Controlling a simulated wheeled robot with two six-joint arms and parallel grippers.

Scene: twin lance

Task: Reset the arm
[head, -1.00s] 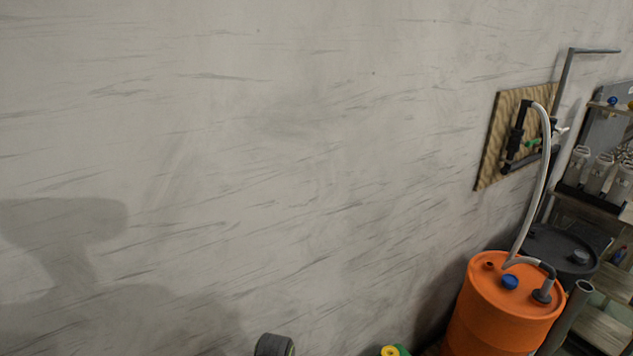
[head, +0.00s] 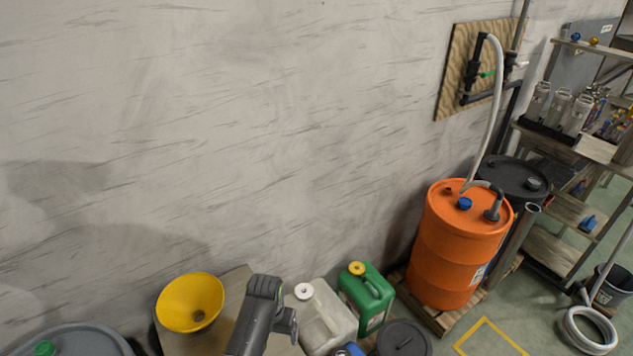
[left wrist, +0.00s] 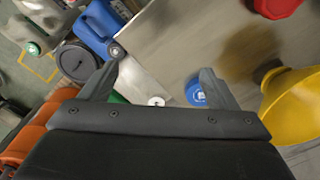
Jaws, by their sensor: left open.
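My left arm (head: 258,312) rises from the bottom edge in the head view, in front of the wall and over a table. In the left wrist view, my left gripper (left wrist: 158,82) is open, its two dark fingers spread wide with nothing held between them. Beyond and below the fingers are the tabletop and several containers. My right arm and gripper are not in view.
A yellow funnel (head: 190,303) stands left of my arm. A white jug (head: 322,322) and a green canister (head: 366,298) are close on its right. An orange drum (head: 458,250) and a shelf (head: 560,145) stand farther right. A red object (left wrist: 277,8) shows in the left wrist view.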

